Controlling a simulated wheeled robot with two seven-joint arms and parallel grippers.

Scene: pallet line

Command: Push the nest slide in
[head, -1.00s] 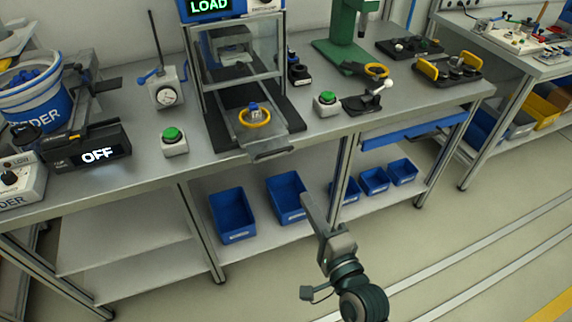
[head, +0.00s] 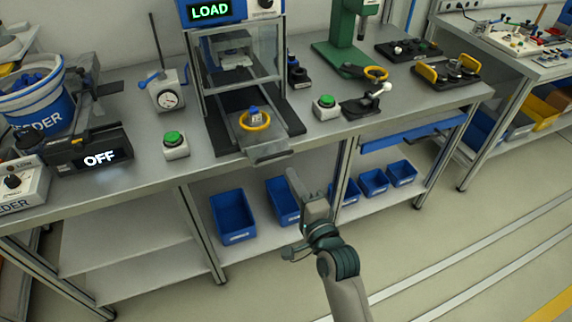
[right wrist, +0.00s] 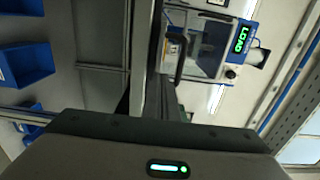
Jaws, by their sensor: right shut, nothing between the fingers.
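The nest slide (head: 268,153) sticks out at the front of the press station, with its grey front plate at the bench's front edge. A yellow ring (head: 256,121) with a small blue-topped part (head: 254,111) in it sits on the slide, in front of the clear guard. My right gripper (head: 291,174) is shut and empty. In the head view it shows just below and right of the slide's front plate, apart from it as far as I can tell. In the right wrist view its dark fingers (right wrist: 152,62) point towards the station. My left gripper is not in view.
The station's display (head: 210,11) reads LOAD. Green buttons stand left (head: 174,145) and right (head: 326,107) of the slide. A small lever fixture (head: 368,103) is further right. Blue bins (head: 233,216) lie on the lower shelf. The floor in front is clear.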

